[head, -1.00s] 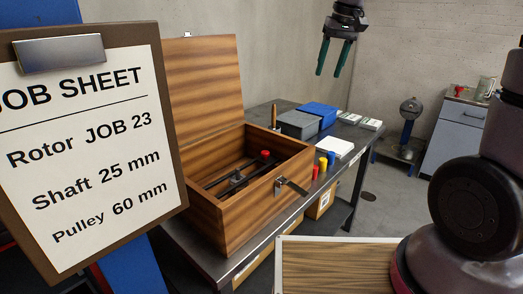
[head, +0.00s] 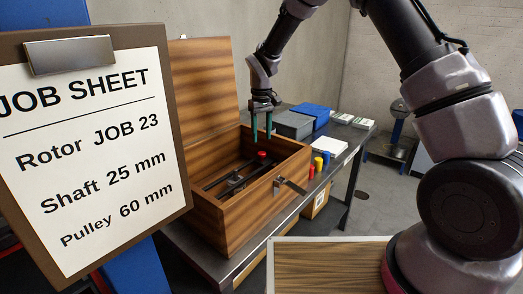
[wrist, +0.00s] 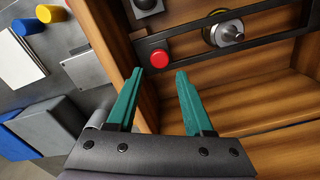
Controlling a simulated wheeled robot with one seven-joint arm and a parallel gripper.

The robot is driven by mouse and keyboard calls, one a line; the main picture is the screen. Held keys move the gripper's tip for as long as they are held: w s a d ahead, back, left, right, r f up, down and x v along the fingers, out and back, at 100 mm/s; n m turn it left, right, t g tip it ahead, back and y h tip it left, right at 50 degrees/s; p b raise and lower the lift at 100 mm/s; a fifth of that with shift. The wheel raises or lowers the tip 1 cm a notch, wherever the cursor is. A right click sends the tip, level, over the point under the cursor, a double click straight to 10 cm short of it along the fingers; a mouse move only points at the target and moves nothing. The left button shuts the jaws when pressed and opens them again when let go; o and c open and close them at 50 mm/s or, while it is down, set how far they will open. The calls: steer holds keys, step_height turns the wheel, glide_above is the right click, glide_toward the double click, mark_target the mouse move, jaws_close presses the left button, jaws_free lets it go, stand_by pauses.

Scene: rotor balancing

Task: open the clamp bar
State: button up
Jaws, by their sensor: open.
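The clamp bar (wrist: 178,38) is a long black bar inside the open wooden box (head: 262,208). A red knob (wrist: 159,59) sits at one end of it and also shows in the head view (head: 262,155). My gripper (head: 261,136) is open and empty, pointing down over the box just above the red knob. In the wrist view its teal fingertips (wrist: 159,74) lie apart on either side of the knob's line, short of it in the picture. A metal shaft end (wrist: 226,30) shows beside the bar. Contact with the knob is not visible.
The box's raised lid (head: 205,95) stands behind. Blue and grey bins (head: 294,124), a white block and several coloured pegs stand right of the box on the bench. A job sheet (head: 85,150) fills the left foreground.

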mark_target(262, 153)
step_height(262, 153, down, 6)
steer(key=shift+f, duration=0.15)
steer(key=shift+c, duration=0.4)
jaws_close()
stand_by(1.2)
